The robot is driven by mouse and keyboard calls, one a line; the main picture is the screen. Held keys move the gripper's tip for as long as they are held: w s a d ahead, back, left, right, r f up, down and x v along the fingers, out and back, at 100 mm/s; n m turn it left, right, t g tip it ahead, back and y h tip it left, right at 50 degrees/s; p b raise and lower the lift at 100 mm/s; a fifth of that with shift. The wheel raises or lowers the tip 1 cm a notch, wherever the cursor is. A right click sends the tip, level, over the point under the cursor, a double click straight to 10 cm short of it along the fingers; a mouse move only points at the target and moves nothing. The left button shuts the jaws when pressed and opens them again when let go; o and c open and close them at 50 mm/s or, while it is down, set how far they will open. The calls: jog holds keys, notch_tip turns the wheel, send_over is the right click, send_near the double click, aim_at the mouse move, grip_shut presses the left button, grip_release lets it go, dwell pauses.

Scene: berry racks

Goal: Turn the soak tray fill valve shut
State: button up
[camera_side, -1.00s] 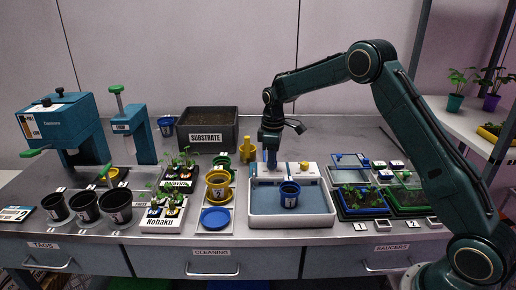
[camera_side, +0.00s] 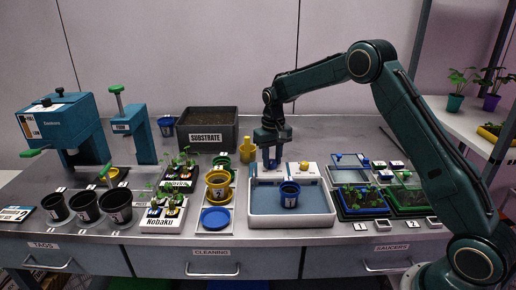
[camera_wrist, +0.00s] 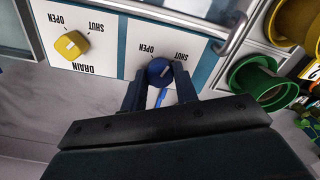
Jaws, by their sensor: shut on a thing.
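The white soak tray (camera_side: 322,222) stands in the middle of the bench with a panel of two valves along its back edge. The blue fill valve knob (camera_wrist: 160,71) sits between OPEN and SHUT labels in the wrist view; a pale mark on it looks turned toward the SHUT side. My gripper (camera_wrist: 160,76) is shut on this knob, one finger on each side. In the side view my gripper (camera_side: 272,164) points straight down at the panel's left part and hides the knob. The yellow drain knob (camera_wrist: 71,45) is beside it, also seen in the side view (camera_side: 304,166).
A blue pot (camera_side: 289,194) stands in the tray. A yellow post-like object (camera_side: 247,151) stands close left of my gripper. Green and yellow pots (camera_side: 217,184) are left of the tray, and seedling trays (camera_side: 361,200) are right of it.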

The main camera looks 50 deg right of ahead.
aim_at(272, 161)
jog(key=m, duration=0.5)
jog(key=shift+r, duration=0.1)
dwell(0.6)
jog(key=o, duration=1)
jog(key=shift+c, duration=0.2)
notch_tip(272, 161, up, 14)
